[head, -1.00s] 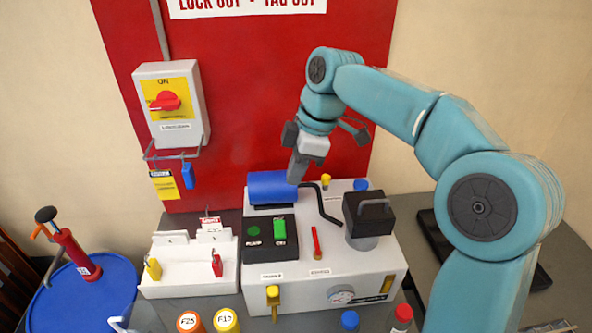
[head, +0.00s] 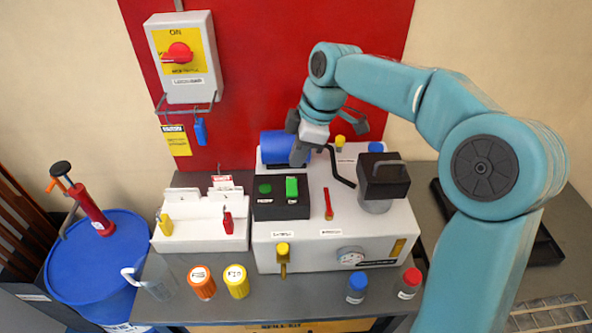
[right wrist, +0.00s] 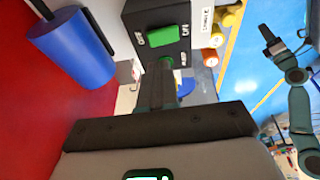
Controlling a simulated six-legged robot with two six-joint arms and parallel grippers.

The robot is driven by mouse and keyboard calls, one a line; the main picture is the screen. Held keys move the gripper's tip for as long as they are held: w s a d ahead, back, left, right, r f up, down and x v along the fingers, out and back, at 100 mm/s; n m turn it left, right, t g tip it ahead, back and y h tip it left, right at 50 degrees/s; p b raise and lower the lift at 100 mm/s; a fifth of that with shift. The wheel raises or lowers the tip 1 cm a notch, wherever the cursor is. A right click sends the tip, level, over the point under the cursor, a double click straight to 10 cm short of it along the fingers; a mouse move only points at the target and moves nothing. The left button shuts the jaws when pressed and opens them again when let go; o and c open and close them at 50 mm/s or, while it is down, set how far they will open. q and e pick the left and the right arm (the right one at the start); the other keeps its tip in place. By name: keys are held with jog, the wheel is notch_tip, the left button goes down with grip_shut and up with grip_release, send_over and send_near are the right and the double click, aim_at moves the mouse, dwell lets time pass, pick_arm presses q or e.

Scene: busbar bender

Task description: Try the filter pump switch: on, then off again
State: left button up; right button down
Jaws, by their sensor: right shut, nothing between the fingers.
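The filter pump switch is a green rocker (head: 291,187) on a black box (head: 281,210) on top of the white pump unit (head: 300,254). A round green piece (head: 265,188) sits left of the rocker. My right gripper (head: 300,158) is shut and empty, pointing down in front of the blue cylinder (head: 274,147), above and behind the rocker. In the right wrist view my shut fingers (right wrist: 167,68) point towards the green rocker (right wrist: 167,36), apparently just short of it; contact cannot be told. Beyond them, a teal arm with a dark gripper (right wrist: 272,42), apparently my left, is small.
A bent black pipe (head: 341,170), a red lever (head: 328,204) and a black-topped block (head: 384,178) stand right of the switch. A white padlock stand (head: 205,235) is at left. Bottles and a jug (head: 157,279) line the front. A red rotary switch (head: 179,53) hangs on the wall.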

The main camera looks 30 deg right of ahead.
aim_at(291, 182)
jog(key=x, duration=0.4)
jog(key=shift+s+d+f, duration=0.1)
jog(key=shift+d+f, duration=0.15)
jog(key=shift+d, duration=0.1)
jog(key=shift+d+f+p, duration=0.1)
jog(key=shift+f+p, duration=0.2)
jog(key=shift+f, duration=0.3)
